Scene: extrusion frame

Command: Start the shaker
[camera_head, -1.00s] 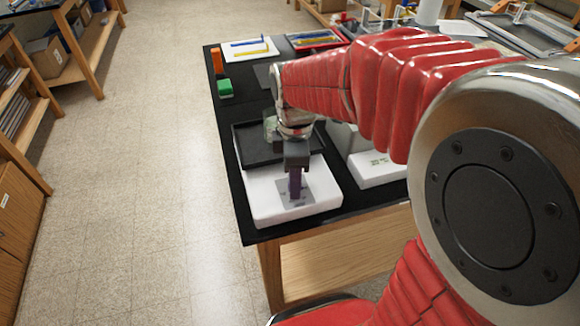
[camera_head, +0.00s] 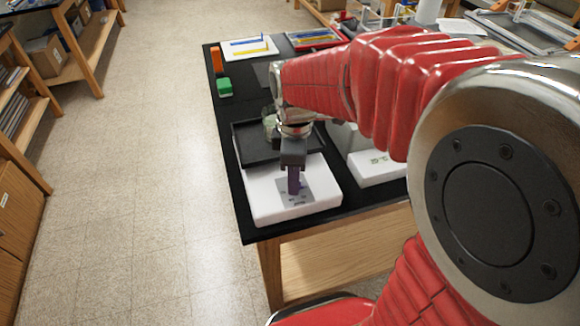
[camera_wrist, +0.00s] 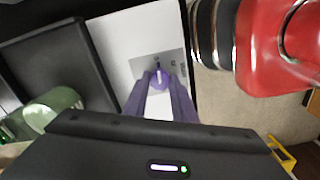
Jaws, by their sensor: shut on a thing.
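The shaker is a white box with a black tray (camera_head: 250,150) on top at the back and a grey control panel (camera_head: 308,192) on its white front part (camera_head: 262,203). My gripper (camera_head: 293,188) points down at the panel. In the wrist view its purple fingers (camera_wrist: 160,88) close around a small purple knob (camera_wrist: 158,74) with a pale mark, on the grey panel. The fingers hide much of the knob, and its setting is not readable. A greenish glass vessel (camera_head: 268,122) stands on the black tray, partly behind my wrist; it also shows in the wrist view (camera_wrist: 60,100).
A second white device (camera_head: 378,170) stands just right of the shaker. A green block (camera_head: 225,87) and an orange block (camera_head: 216,60) are farther back on the black bench. A white tray with blue and yellow pieces (camera_head: 248,47) lies behind them. Open floor is to the left.

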